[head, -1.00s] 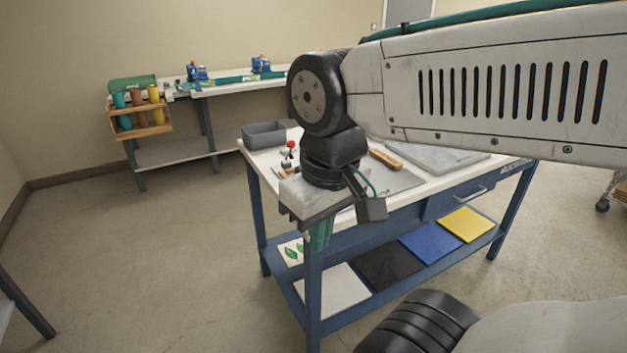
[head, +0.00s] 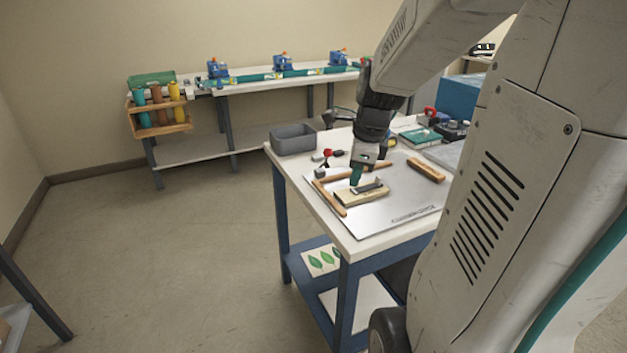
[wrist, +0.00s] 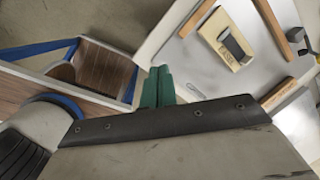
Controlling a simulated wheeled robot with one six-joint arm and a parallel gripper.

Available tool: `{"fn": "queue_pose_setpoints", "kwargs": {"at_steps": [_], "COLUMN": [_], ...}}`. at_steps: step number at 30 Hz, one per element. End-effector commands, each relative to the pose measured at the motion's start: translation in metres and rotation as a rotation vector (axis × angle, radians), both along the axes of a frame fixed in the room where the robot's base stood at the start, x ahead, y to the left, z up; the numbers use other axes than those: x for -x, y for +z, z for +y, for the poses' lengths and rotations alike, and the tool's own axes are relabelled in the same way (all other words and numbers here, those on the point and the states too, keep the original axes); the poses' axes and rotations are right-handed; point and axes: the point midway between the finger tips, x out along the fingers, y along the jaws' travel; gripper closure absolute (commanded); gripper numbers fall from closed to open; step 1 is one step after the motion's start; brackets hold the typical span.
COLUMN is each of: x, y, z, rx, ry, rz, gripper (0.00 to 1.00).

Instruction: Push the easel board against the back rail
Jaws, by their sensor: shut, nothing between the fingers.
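A pale wooden board with a grey block on top, which I take for the easel board (head: 362,195), lies flat on the metal sheet. It also shows at the upper right of the wrist view (wrist: 212,42). One wooden rail (head: 330,199) runs along its left side and another (head: 340,177) lies behind it; I take the latter for the back rail. A visible gap separates the board from that rail. My gripper (head: 356,177) is shut and empty, pointing down, its green fingertips near the board's far edge in the head view. The wrist view shows these closed fingers (wrist: 157,88) apart from the board.
The metal sheet (head: 400,205) covers much of the table top. A wooden block (head: 426,170) lies to the right. A red-knobbed tool (head: 330,153) and a grey bin (head: 292,138) stand at the back left. A teal-covered box (head: 420,137) sits behind. The floor at left is clear.

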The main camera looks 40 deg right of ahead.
Motion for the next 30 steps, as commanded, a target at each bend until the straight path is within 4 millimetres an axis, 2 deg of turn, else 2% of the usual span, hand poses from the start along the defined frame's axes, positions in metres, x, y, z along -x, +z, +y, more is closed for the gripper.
{"fn": "queue_pose_setpoints", "kwargs": {"at_steps": [1, 3, 6, 9, 12, 17, 27, 29, 30], "x": [-0.001, -0.001, 0.002, 0.005, 0.006, 0.002, -0.015, -0.017, -0.025], "y": [-0.011, -0.022, -0.036, -0.044, -0.050, -0.068, -0.137, -0.148, -0.147], "z": [-0.027, -0.056, -0.088, -0.107, -0.115, -0.116, -0.120, -0.120, -0.123], "rx": [-0.035, -0.074, -0.118, -0.145, -0.159, -0.164, -0.164, -0.162, -0.160], "ry": [-0.189, -0.422, -0.677, -0.835, -0.909, -0.925, -0.921, -0.920, -0.918], "rz": [-0.003, -0.015, -0.033, -0.045, -0.051, -0.049, -0.048, -0.048, -0.053], "gripper": [1.00, 1.00, 1.00, 1.00, 1.00, 1.00, 1.00, 1.00, 1.00]}}
